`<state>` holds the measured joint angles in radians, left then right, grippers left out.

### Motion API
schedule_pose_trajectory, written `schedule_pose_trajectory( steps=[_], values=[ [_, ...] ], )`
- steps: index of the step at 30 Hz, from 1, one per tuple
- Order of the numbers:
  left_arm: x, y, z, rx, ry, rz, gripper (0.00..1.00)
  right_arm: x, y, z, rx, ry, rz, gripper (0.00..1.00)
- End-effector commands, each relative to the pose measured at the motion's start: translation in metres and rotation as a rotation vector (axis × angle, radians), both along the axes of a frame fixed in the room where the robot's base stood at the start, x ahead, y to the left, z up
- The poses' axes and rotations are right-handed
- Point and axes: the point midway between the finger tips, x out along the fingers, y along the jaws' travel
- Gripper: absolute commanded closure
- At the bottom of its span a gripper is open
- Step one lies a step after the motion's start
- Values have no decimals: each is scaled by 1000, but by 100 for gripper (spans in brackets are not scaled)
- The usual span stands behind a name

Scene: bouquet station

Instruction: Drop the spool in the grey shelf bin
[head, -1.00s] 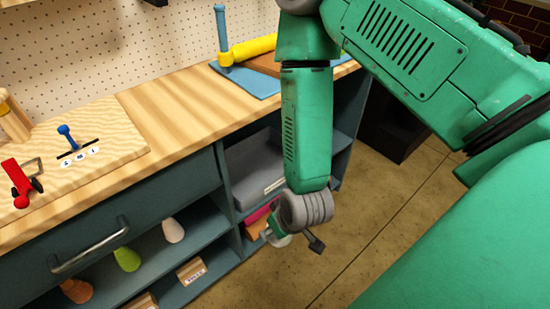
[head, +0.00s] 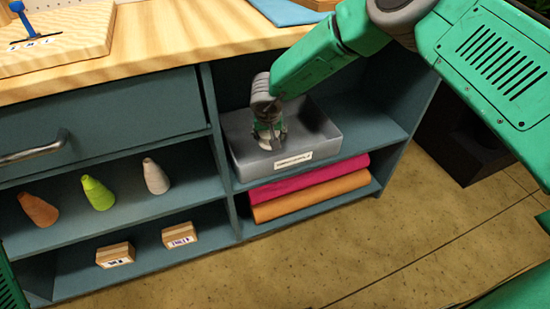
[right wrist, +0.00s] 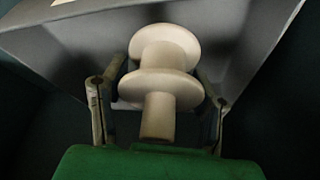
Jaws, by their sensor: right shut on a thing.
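The grey shelf bin (head: 245,158) stands on the upper right shelf under the bench, with a white label on its front. My right gripper (head: 269,139) is inside the shelf opening, over the left part of the bin. It is shut on a cream spool (right wrist: 165,58), which shows between its two fingers (right wrist: 160,105) in the right wrist view. The grey bin (right wrist: 75,40) shows behind the spool there. In the head view the spool is mostly hidden by the gripper. My left gripper is not in view.
Pink (head: 300,182) and orange (head: 310,197) rolls lie below the bin. Orange, green (head: 98,193) and white cones stand on the left shelf. Two labelled wooden blocks (head: 115,255) lie below them.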

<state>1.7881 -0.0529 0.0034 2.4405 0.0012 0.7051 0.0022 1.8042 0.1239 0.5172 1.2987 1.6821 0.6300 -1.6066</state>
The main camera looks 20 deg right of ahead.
Motion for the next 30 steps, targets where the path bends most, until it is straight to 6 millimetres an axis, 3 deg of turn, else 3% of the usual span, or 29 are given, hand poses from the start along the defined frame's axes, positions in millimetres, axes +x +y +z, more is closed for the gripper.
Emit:
schedule_pose_trajectory(
  steps=[1, 8, 11, 18, 30],
  values=[
    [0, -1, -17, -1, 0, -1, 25, 12, 3, -10, 0, -6, -12, 81],
    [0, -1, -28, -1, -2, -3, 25, 33, 12, -8, -2, -1, -25, 81],
    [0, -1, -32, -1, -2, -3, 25, 34, 14, -17, -6, 2, -25, 81],
    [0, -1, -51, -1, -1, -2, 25, 33, 15, -61, -8, 1, -24, 81],
    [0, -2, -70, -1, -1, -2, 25, 33, 11, -107, -3, 2, -24, 81]
  ],
)
